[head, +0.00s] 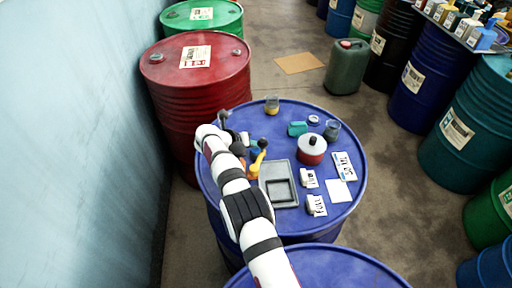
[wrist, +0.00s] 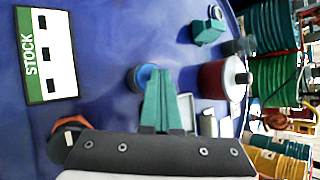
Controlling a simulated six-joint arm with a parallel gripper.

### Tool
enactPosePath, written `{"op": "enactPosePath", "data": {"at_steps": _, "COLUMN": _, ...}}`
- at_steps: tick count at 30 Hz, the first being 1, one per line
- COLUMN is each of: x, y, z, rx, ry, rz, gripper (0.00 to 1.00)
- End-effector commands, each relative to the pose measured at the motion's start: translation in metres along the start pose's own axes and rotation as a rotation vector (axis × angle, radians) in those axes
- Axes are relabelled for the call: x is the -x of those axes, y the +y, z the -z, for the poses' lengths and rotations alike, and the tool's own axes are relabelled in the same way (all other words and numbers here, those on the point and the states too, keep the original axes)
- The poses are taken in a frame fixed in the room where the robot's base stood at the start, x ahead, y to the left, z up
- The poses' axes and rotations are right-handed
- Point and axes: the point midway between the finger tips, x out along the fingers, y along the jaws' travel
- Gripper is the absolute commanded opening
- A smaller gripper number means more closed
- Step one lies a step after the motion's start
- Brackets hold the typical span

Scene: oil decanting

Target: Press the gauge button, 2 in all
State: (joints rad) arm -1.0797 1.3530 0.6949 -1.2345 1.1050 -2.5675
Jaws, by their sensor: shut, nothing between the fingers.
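My gripper (wrist: 158,74) shows in the wrist view with its two green fingers together and nothing between them. Its tips overlap a round blue piece (wrist: 138,79) on the blue drum top; this may be the gauge button, but I cannot tell whether the tips touch it. A green-edged white panel marked STOCK (wrist: 35,52), with several dark windows, lies left of the fingers in the wrist view. In the head view my arm covers much of the drum's left side, and I cannot make out the button or the fingertips there.
A red drum (head: 195,105) stands close behind my arm. Other drums line the right.

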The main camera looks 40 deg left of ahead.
Motion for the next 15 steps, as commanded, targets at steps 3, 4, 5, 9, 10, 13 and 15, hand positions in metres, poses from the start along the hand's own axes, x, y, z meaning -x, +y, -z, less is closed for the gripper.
{"op": "enactPosePath", "data": {"at_steps": 3, "x": 0.000, "y": 0.000, "z": 0.001, "rx": 0.000, "ry": 0.002, "rz": 0.000, "gripper": 0.00}}
{"op": "enactPosePath", "data": {"at_steps": 4, "x": 0.000, "y": 0.000, "z": 0.000, "rx": 0.000, "ry": 0.002, "rz": 0.000, "gripper": 0.00}}
{"op": "enactPosePath", "data": {"at_steps": 5, "x": 0.001, "y": -0.001, "z": 0.000, "rx": 0.000, "ry": 0.002, "rz": 0.000, "gripper": 0.00}}
{"op": "enactPosePath", "data": {"at_steps": 9, "x": 0.005, "y": -0.004, "z": -0.004, "rx": 0.000, "ry": 0.001, "rz": 0.000, "gripper": 0.00}}
{"op": "enactPosePath", "data": {"at_steps": 10, "x": 0.006, "y": -0.005, "z": -0.004, "rx": 0.000, "ry": 0.001, "rz": 0.000, "gripper": 0.00}}
{"op": "enactPosePath", "data": {"at_steps": 13, "x": 0.010, "y": -0.008, "z": -0.007, "rx": 0.001, "ry": 0.001, "rz": 0.000, "gripper": 0.00}}
{"op": "enactPosePath", "data": {"at_steps": 15, "x": 0.012, "y": -0.009, "z": -0.008, "rx": 0.001, "ry": 0.001, "rz": 0.000, "gripper": 0.00}}
